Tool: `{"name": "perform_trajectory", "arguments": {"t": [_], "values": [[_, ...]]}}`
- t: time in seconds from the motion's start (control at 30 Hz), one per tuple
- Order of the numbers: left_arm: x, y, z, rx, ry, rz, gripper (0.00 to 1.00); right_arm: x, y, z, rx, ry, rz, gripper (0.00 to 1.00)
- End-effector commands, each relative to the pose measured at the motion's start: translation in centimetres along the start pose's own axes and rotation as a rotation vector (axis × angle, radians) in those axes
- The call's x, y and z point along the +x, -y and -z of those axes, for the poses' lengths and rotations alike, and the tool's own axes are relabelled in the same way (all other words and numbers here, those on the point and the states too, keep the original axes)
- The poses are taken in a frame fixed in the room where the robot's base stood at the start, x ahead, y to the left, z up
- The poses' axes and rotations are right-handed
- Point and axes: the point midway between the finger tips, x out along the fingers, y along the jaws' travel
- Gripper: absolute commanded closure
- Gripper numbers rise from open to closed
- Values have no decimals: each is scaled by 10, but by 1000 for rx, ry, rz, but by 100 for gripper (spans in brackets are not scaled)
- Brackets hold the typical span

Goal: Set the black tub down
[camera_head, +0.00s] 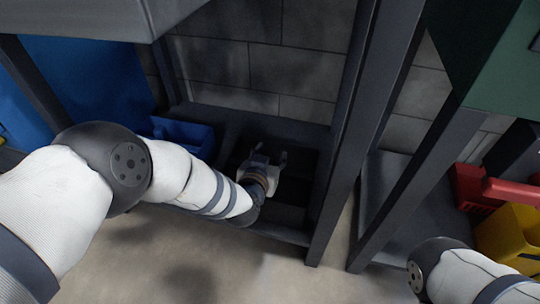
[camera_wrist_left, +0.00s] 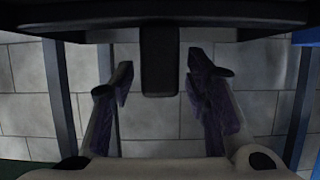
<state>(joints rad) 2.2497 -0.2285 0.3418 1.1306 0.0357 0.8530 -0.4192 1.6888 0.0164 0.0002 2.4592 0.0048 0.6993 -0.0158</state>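The black tub (camera_head: 291,192) is a dark box low in the bay between the grey posts; its outline is hard to separate from the dark shelf. My left gripper (camera_head: 270,158) is over the tub, its fingers spread. In the left wrist view, the two fingers (camera_wrist_left: 161,92) stand apart, with a dark upright tab (camera_wrist_left: 160,62) between them and gaps on both sides. The tab joins a dark edge along the top of that view, seemingly the tub's. My right arm shows at the lower right, but its gripper is out of frame.
A blue tub (camera_head: 190,136) stands just left of the black one. A grey post (camera_head: 346,130) rises close to the right. Red (camera_head: 495,187) and yellow (camera_head: 508,235) tubs stand farther right. A block wall (camera_head: 265,70) closes off the back. Open floor (camera_head: 190,265) lies in front.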

Motion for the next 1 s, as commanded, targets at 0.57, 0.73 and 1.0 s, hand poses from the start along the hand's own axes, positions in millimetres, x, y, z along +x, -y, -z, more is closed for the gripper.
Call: {"name": "perform_trajectory", "arguments": {"t": [0.57,0.73,1.0], "values": [[-78,1,18,3,-7,2,56,-52,2,-23,15,-130,7,60],[-111,1,12,2,-5,2,56,-71,2,-30,20,-173,9,60],[-122,0,2,0,0,0,56,-74,1,-32,21,-178,8,60]]}}
